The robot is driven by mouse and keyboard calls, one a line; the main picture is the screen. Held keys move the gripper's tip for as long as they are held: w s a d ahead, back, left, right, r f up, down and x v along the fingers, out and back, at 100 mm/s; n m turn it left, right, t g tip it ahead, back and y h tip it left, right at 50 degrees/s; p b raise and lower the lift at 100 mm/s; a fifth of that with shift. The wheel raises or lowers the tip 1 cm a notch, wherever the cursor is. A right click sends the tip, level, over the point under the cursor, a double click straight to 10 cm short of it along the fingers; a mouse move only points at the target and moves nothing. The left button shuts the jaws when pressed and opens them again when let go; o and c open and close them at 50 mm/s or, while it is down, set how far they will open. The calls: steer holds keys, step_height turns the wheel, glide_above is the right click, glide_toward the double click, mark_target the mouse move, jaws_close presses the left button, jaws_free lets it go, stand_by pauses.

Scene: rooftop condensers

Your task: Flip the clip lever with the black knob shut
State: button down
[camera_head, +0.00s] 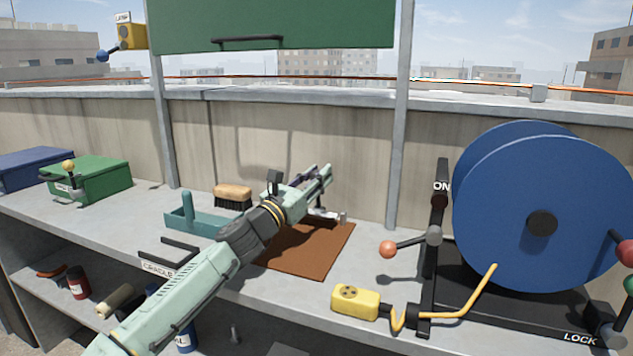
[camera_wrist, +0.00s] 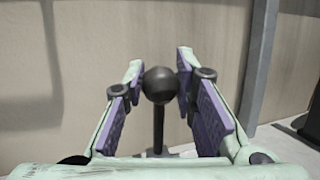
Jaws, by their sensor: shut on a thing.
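My gripper (camera_head: 318,180) reaches over the back of the counter, above the brown mat. In the wrist view, the black knob (camera_wrist: 159,85) sits between the purple finger pads of my gripper (camera_wrist: 161,72), which is shut on it. The clip lever's dark rod (camera_wrist: 158,132) runs down from the knob and looks upright in that view. In the head view, a pale metal fitting (camera_head: 330,215), apparently the clip's base, shows just below my gripper. The knob is hidden there behind my fingers. The lower part of the clip is hidden in the wrist view.
The brown mat (camera_head: 312,252) lies under my arm. A brush (camera_head: 232,192) and a teal tray (camera_head: 200,226) are left of it. At right stand a red-knobbed lever (camera_head: 388,249), a yellow box (camera_head: 354,302) and a large blue reel (camera_head: 500,220). A wall and posts stand behind.

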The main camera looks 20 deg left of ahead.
steer(key=shift+d, duration=0.1)
steer(key=c, duration=1.3)
jaws_free()
steer(key=shift+s, duration=0.1)
steer(key=v, duration=1.2)
